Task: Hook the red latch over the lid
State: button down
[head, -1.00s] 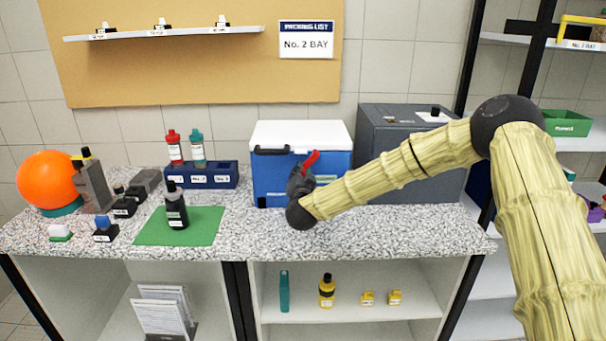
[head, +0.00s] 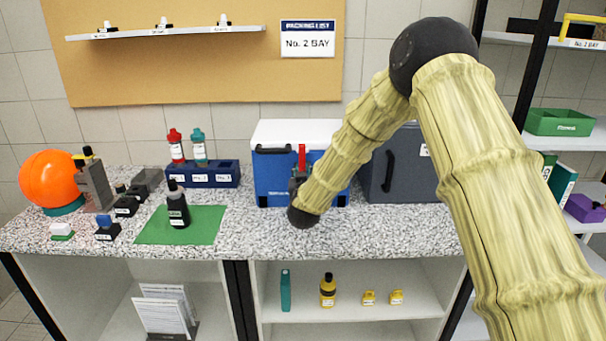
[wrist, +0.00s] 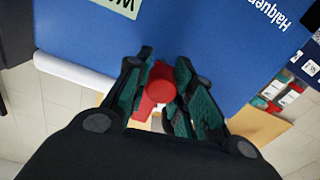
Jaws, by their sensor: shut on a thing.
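The cooler has a blue body (head: 270,180) and a white lid (head: 290,132), which lies closed on top. The red latch (head: 302,156) stands upright at the front of the cooler, its top near the lid's front edge. I cannot tell whether it catches the lid. My gripper (head: 298,178) is in front of the cooler, partly hidden by my arm. In the wrist view my gripper (wrist: 160,95) has its green-padded fingers on either side of the red latch (wrist: 160,85), shut on it. The blue wall (wrist: 200,45) fills much of that view.
A grey cabinet (head: 405,172) stands close on the cooler's right. A blue bottle rack (head: 210,181) is on its left, with a green mat (head: 205,230) and dark bottle (head: 177,207) nearer. The speckled counter (head: 255,235) is clear in front of the cooler.

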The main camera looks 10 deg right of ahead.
jog(key=shift+s+f+n, duration=0.1)
jog(key=shift+f+n, duration=0.1)
jog(key=shift+n, duration=0.3)
jog(key=c, duration=1.2)
grip_release()
jog(key=shift+r, duration=0.1)
jog(key=v, duration=1.2)
